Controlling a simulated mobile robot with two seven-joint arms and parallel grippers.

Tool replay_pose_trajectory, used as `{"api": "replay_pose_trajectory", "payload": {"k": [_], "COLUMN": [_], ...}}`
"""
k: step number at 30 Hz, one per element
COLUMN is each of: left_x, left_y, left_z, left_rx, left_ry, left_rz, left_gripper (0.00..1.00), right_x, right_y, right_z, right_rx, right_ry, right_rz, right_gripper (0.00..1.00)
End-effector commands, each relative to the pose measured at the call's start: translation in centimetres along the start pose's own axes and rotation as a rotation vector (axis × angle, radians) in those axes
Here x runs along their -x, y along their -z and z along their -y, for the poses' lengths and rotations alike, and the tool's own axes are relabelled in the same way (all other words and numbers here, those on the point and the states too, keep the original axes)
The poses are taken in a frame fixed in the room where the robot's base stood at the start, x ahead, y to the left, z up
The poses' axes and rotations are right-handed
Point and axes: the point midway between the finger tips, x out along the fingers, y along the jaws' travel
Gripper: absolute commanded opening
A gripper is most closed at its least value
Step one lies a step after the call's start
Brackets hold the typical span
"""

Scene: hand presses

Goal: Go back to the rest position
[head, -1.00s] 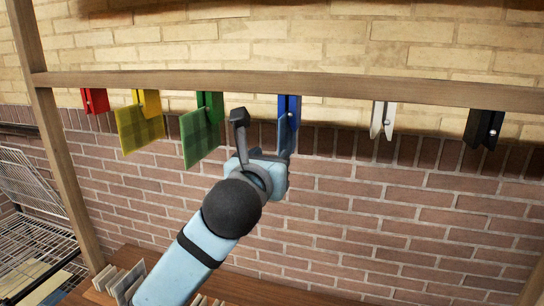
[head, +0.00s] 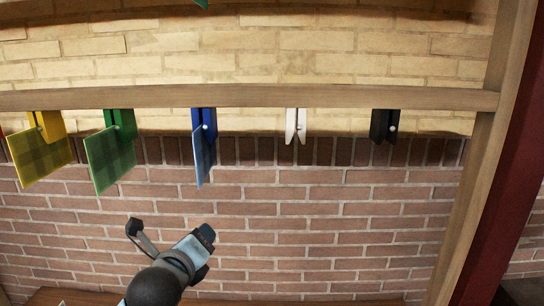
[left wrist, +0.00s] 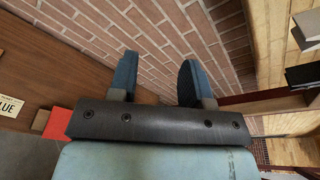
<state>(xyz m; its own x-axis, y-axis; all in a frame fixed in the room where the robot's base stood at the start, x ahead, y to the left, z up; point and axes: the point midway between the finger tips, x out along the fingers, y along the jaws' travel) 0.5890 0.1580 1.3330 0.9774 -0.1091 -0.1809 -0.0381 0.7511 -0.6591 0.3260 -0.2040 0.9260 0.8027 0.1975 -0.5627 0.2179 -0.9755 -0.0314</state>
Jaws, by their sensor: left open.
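My left gripper (head: 204,245) is low in the head view, below the wooden bar and in front of the brick wall. In the left wrist view its two fingers (left wrist: 157,78) stand apart with nothing between them. A blue clip (head: 204,119) on the bar holds a blue sheet (head: 201,162), above the gripper and apart from it. My right gripper is not in view.
The bar (head: 250,96) also carries a yellow clip (head: 48,126) and a green clip (head: 120,124) with sheets, and empty white (head: 296,126) and black (head: 384,126) clips. A wooden post (head: 470,190) stands right. A red piece (left wrist: 58,123) lies on the wooden surface.

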Motion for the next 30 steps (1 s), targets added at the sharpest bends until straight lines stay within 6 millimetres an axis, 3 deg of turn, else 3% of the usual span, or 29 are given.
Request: {"api": "replay_pose_trajectory", "payload": {"k": [1,5,8,11,16,22,25,30], "left_x": [-0.2,0.5,2.0,4.6,10.7,17.0,18.4,18.9], "left_y": [2.9,9.3,14.2,19.1,26.3,30.9,31.8,32.0], "left_z": [-2.6,-8.5,-13.1,-17.8,-24.9,-29.9,-30.9,-31.2], "left_rx": [0.147,0.583,0.920,1.260,1.804,2.224,2.315,2.350], "left_ry": [-0.024,-0.082,-0.153,-0.241,-0.402,-0.519,-0.541,-0.547], "left_rz": [-0.046,-0.128,-0.165,-0.174,-0.116,0.002,0.036,0.049], "left_gripper": [0.45,0.45,0.45,0.45,0.45,0.45,0.45,0.45], "right_x": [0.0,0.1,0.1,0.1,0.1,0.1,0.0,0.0], "right_y": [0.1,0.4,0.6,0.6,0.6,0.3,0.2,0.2], "right_z": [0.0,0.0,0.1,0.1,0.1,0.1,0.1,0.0], "right_rx": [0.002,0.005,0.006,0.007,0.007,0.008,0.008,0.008], "right_ry": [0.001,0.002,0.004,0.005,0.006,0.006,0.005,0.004], "right_rz": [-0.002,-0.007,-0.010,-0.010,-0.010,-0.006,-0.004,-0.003], "right_gripper": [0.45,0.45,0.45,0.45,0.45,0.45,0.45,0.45]}}
